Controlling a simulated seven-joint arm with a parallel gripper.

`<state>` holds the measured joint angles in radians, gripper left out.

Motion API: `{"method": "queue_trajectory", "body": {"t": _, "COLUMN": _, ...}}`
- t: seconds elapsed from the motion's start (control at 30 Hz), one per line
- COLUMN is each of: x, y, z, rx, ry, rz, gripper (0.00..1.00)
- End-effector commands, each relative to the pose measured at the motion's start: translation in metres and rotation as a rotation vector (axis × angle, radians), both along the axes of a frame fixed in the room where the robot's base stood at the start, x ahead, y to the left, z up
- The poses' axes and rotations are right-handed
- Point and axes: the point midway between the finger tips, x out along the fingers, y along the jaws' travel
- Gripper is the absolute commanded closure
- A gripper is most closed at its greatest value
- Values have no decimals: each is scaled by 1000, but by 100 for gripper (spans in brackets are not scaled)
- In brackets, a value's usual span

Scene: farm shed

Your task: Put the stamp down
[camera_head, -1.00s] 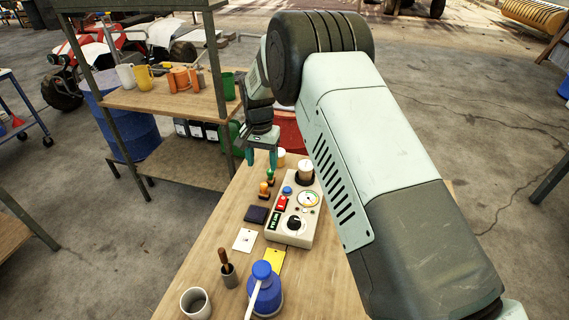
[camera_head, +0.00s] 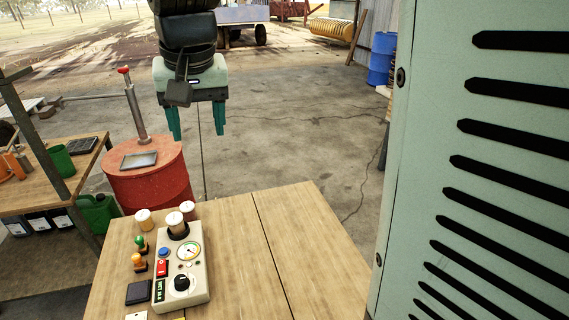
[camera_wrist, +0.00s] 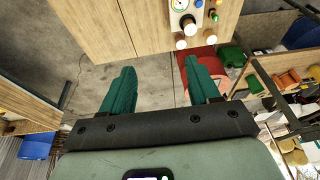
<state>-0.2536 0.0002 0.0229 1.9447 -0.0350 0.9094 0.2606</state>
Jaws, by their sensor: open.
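Two small upright stamp-like pieces stand on the wooden table (camera_head: 272,250), one with a green knob (camera_head: 141,245) and one with an orange knob (camera_head: 138,263). They are beside the left edge of the control box; I cannot tell which is the task's stamp. A dark, flat pad (camera_head: 138,292) lies in front of them. My gripper (camera_head: 197,135) is open and empty, raised high beyond the table's back edge and apart from both pieces. In the wrist view, its green fingers (camera_wrist: 160,70) are spread with only floor between them.
The control box (camera_head: 182,277) has a dial and knob. Several pale-topped jars (camera_head: 144,219) stand at the table's back left. A red drum (camera_head: 150,184) carrying a tray (camera_head: 139,160) stands behind. The table's right side is clear.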

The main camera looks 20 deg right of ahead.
Motion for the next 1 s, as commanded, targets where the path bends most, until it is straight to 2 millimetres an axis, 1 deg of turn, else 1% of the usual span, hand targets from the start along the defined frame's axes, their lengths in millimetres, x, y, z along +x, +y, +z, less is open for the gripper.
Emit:
{"method": "queue_trajectory", "body": {"t": 0.03, "x": -24, "y": -19, "z": 14, "rx": 1, "ry": -32, "rz": -7, "gripper": 39}}
{"method": "queue_trajectory", "body": {"t": 0.07, "x": -37, "y": -28, "z": 18, "rx": -1, "ry": -46, "rz": -8, "gripper": 39}}
{"method": "queue_trajectory", "body": {"t": 0.1, "x": -55, "y": -39, "z": 23, "rx": -4, "ry": -64, "rz": -6, "gripper": 39}}
{"method": "queue_trajectory", "body": {"t": 0.17, "x": -82, "y": -55, "z": 28, "rx": -9, "ry": -92, "rz": -7, "gripper": 39}}
{"method": "queue_trajectory", "body": {"t": 0.2, "x": -99, "y": -64, "z": 28, "rx": -13, "ry": -109, "rz": -7, "gripper": 39}}
{"method": "queue_trajectory", "body": {"t": 0.3, "x": -139, "y": -82, "z": 26, "rx": -23, "ry": -150, "rz": -8, "gripper": 39}}
{"method": "queue_trajectory", "body": {"t": 0.4, "x": -168, "y": -94, "z": 18, "rx": -32, "ry": -180, "rz": -8, "gripper": 39}}
{"method": "queue_trajectory", "body": {"t": 0.43, "x": -174, "y": -96, "z": 16, "rx": -35, "ry": -186, "rz": -9, "gripper": 39}}
{"method": "queue_trajectory", "body": {"t": 0.5, "x": -186, "y": -99, "z": 12, "rx": -41, "ry": -199, "rz": -7, "gripper": 39}}
{"method": "queue_trajectory", "body": {"t": 0.6, "x": -194, "y": -102, "z": 8, "rx": -44, "ry": -208, "rz": -6, "gripper": 39}}
{"method": "queue_trajectory", "body": {"t": 1.0, "x": -196, "y": -102, "z": 7, "rx": -45, "ry": -209, "rz": -5, "gripper": 39}}
